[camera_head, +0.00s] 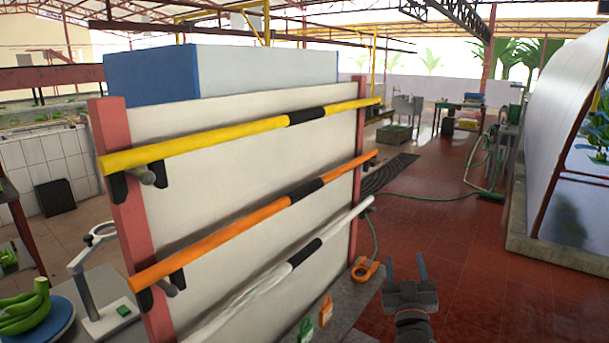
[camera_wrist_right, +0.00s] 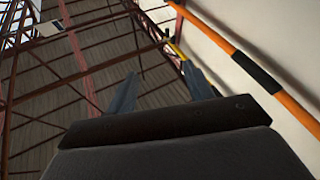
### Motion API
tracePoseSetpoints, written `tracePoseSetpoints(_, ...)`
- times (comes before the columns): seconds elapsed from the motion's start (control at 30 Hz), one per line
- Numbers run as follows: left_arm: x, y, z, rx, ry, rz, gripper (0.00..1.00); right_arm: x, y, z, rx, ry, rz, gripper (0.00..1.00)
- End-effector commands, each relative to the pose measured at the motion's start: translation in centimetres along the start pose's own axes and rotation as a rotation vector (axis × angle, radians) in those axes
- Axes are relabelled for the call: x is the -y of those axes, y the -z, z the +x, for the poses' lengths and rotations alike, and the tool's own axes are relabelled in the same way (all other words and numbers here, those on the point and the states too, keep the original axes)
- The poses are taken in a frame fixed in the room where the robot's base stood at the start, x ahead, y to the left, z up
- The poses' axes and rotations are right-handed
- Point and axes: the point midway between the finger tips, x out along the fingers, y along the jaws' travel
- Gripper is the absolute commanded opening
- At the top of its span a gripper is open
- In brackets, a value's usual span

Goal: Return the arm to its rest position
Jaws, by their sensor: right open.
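My right gripper (camera_head: 407,268) is at the lower middle right in the head view, with its two fingers pointing up and apart. It is open and empty. It stands to the right of the rack panel, clear of the bars. In the right wrist view the two fingers (camera_wrist_right: 160,90) show apart with nothing between them, and the camera looks up toward the roof. My left gripper is not in view.
A white panel (camera_head: 230,185) with red posts carries a yellow bar (camera_head: 230,135), an orange bar (camera_head: 230,224) and a white bar (camera_head: 265,273), each with a black band. Green bananas (camera_head: 25,310) lie at lower left. The red floor (camera_head: 470,260) at right is open.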

Motion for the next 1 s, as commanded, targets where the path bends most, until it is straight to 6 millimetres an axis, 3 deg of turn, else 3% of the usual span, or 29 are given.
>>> tracePoseSetpoints(0.03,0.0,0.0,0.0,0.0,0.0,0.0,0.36,-0.2,-2.1,-1.7,0.081,-0.009,0.01,0.52)
tracePoseSetpoints(0.2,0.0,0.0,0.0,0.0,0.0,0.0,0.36,-0.7,-8.6,-7.8,0.37,-0.021,0.028,0.52)
tracePoseSetpoints(0.37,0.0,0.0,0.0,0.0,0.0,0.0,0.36,-0.6,-13.9,-14.9,0.651,0.01,0.029,0.52)
tracePoseSetpoints(0.5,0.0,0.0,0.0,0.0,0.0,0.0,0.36,-0.1,-17.4,-22.1,0.899,0.074,0.025,0.52)
tracePoseSetpoints(0.7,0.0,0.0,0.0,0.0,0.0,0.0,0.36,0.7,-19.9,-31.8,1.196,0.198,0.016,0.52)
tracePoseSetpoints(1.0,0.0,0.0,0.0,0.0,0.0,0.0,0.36,1.3,-20.2,-40.0,1.428,0.34,0.008,0.52)
